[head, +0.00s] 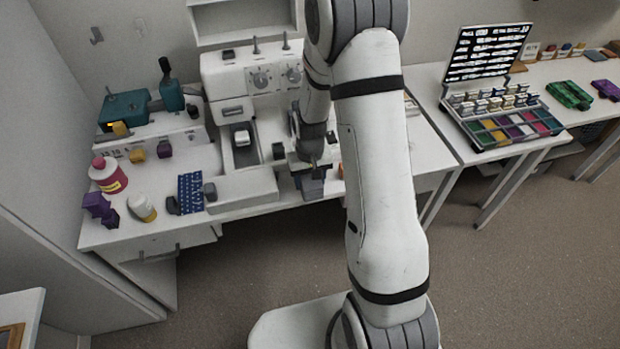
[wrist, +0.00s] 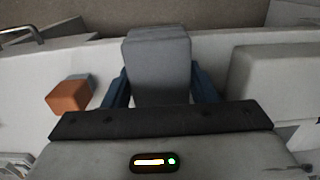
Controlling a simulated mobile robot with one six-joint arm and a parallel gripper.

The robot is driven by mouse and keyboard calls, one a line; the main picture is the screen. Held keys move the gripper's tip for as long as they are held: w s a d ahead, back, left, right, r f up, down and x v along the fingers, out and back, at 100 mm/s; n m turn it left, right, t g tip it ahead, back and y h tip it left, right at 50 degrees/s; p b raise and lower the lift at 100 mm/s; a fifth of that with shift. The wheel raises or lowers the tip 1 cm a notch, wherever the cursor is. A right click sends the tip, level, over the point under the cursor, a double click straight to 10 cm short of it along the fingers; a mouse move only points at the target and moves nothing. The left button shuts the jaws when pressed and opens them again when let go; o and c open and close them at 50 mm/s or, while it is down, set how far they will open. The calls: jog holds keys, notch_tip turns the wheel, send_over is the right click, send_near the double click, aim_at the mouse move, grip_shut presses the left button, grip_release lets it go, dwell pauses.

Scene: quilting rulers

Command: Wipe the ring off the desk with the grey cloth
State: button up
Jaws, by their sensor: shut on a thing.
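My gripper (head: 312,174) is over the white desk, just right of the sewing machine's front part and partly behind my arm in the head view. In the wrist view its two blue fingers (wrist: 160,88) are shut on the grey cloth (wrist: 158,55), a thick folded block that sits between them. The cloth is at or close above the desk top (wrist: 30,75); I cannot tell if it touches. It lies near the desk's front edge. I see no ring on the desk in either view; the cloth, gripper or arm may hide it.
An orange block (wrist: 69,96) stands left of the cloth in the wrist view. The sewing machine's white box-shaped part (wrist: 270,80) stands to the right.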

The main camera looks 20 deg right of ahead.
jog(key=shift+f+b, duration=0.65)
jog(key=shift+f, duration=0.1)
dwell(0.7)
jog(key=shift+r, duration=0.15)
jog(key=shift+w, duration=0.1)
dwell(0.5)
jog(key=shift+w+r, duration=0.1)
jog(key=shift+w, duration=0.95)
jog(key=shift+w, duration=0.75)
jog(key=shift+s, duration=0.95)
jog(key=shift+s, duration=0.1)
